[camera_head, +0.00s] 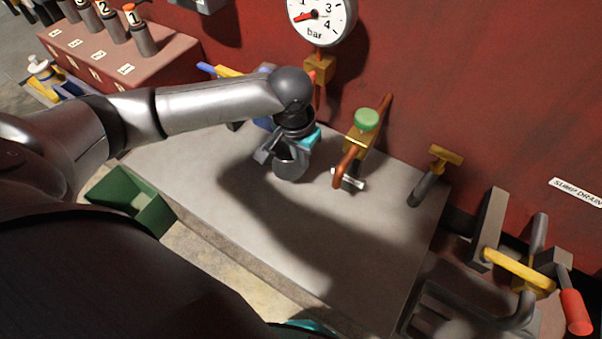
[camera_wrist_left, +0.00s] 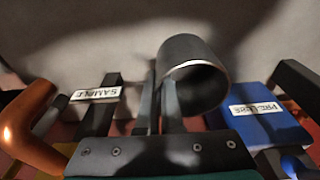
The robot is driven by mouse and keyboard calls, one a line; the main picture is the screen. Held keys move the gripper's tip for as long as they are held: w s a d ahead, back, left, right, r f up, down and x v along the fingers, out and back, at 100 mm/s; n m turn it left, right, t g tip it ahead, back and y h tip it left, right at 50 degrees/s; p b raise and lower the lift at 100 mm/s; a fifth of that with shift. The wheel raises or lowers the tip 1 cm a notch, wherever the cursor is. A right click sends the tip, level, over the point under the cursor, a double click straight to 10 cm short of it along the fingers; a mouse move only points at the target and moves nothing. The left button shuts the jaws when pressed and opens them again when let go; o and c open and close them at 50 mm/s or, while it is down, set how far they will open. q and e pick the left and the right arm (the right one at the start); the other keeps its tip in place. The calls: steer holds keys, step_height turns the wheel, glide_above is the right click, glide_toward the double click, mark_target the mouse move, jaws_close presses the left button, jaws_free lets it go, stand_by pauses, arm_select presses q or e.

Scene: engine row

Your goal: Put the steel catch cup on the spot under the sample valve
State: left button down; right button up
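The steel catch cup (camera_head: 291,165) is a small grey metal cup over the pale bench, left of the sample valve. My left gripper (camera_head: 272,146) reaches down to it and is shut on its wall. In the left wrist view the cup (camera_wrist_left: 192,66) has its mouth towards the camera, and the narrow fingers (camera_wrist_left: 160,103) meet its left rim. I cannot tell whether the cup touches the bench. A SAMPLE label (camera_wrist_left: 96,95) shows in the wrist view. My right gripper is not in view.
The grey bench top (camera_head: 330,240) is clear in front, partly shadowed. A blue labelled block (camera_wrist_left: 262,118) is near the cup. A yellow-handled pipe (camera_head: 430,178) stands right of the valve. A green bin (camera_head: 130,200) is at left, a pressure gauge (camera_head: 322,18) above.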

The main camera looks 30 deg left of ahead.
mark_target(301, 172)
arm_select(q)
steer(key=shift+f+b, duration=0.55)
steer(key=shift+f, duration=1.95)
steer(key=shift+f, duration=0.15)
steer(key=c, duration=1.1)
jaws_free()
